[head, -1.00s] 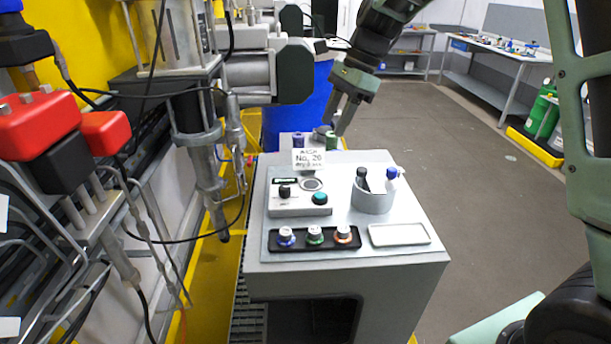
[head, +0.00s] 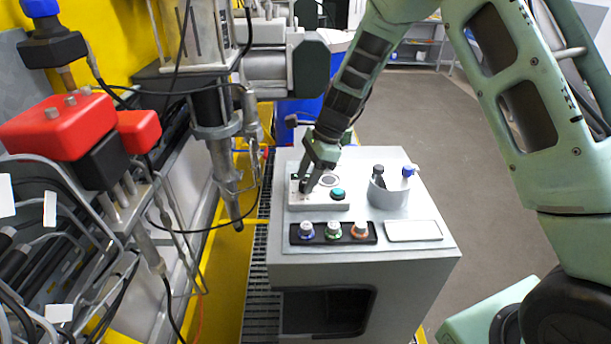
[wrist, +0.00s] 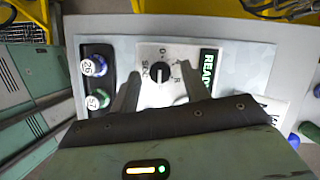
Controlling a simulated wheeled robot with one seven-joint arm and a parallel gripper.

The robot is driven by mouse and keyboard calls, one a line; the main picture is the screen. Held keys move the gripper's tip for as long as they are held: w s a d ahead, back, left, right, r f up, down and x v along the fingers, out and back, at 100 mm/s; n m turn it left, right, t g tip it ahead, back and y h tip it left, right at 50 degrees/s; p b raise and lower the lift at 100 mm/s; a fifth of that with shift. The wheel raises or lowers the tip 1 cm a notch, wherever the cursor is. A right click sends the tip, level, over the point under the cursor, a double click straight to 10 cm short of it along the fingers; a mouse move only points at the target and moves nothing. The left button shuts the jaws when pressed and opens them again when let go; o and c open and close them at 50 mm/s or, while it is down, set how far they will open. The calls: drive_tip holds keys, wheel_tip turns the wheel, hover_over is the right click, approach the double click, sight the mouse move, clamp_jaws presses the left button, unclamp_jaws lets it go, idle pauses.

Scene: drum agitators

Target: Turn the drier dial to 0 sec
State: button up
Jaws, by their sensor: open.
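The drier dial (wrist: 160,73) is a small round black knob on a white marked plate in the wrist view. Markings ring it, but I cannot read its setting surely. My gripper (wrist: 161,79) is open, with one finger on each side of the dial; I cannot tell whether either touches it. In the head view my gripper (head: 309,186) reaches down over the left part of the small control box (head: 320,206) and hides the dial there. A dark READY display (wrist: 208,68) lies right of the dial in the wrist view.
A teal button (head: 338,194) is on the box. A black rack (head: 333,234) with three capped vials stands in front, a grey cup (head: 388,192) with two bottles at right, and an empty tray (head: 413,231) near the front. Hanging machinery (head: 222,150) stands left.

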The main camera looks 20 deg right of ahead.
drive_tip(key=shift+a+f, duration=0.25)
drive_tip(key=shift+f, duration=0.4)
drive_tip(key=c, duration=1)
